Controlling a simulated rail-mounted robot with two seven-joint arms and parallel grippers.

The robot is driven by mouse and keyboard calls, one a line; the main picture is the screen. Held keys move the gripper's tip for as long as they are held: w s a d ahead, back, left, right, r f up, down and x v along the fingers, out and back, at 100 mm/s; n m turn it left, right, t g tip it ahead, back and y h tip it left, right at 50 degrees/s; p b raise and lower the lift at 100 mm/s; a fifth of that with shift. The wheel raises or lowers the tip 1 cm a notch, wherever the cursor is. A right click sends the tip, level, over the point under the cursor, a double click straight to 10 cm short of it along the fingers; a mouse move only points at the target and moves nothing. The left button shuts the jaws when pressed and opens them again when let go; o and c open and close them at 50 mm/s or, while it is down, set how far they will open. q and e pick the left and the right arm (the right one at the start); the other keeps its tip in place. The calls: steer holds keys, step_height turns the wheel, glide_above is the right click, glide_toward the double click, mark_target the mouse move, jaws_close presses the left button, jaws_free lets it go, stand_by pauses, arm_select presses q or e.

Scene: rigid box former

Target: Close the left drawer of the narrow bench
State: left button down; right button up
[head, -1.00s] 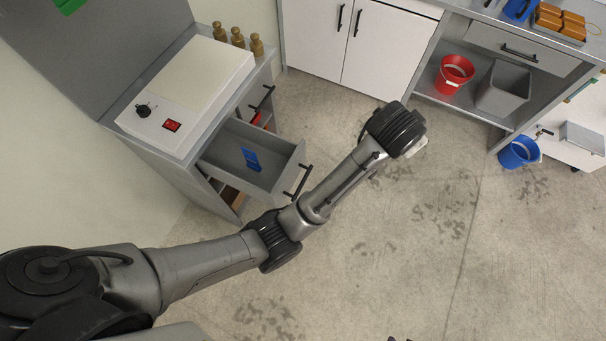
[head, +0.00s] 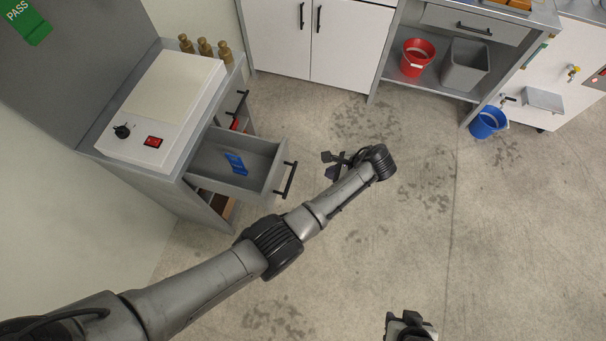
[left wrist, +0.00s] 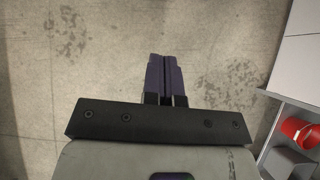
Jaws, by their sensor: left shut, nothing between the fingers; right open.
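The narrow bench (head: 170,172) stands at the left in the head view, with its drawer (head: 267,180) pulled out toward the room. The open drawer has a dark bar handle (head: 289,180) on its front, and a blue object (head: 236,163) lies inside. My left gripper (head: 326,164) is to the right of the handle, apart from it, with its fingers pointing toward the drawer side. In the left wrist view its fingers (left wrist: 165,75) are together and empty over the floor. My right gripper (head: 408,325) is at the bottom edge, open, well away from the drawer.
A white device (head: 165,105) and several brass-coloured weights (head: 205,48) stand on the bench. Another handled drawer (head: 237,103) sits beyond the open one. White cabinets (head: 285,40), a red bucket (head: 416,60) and a blue bucket (head: 487,122) are farther back. The floor between is clear.

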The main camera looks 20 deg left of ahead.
arm_select(q)
steer(key=a+r+b+x, duration=0.1)
steer(key=a+b+x, duration=0.1)
steer(key=x, duration=1.1)
steer(key=shift+r, duration=0.2)
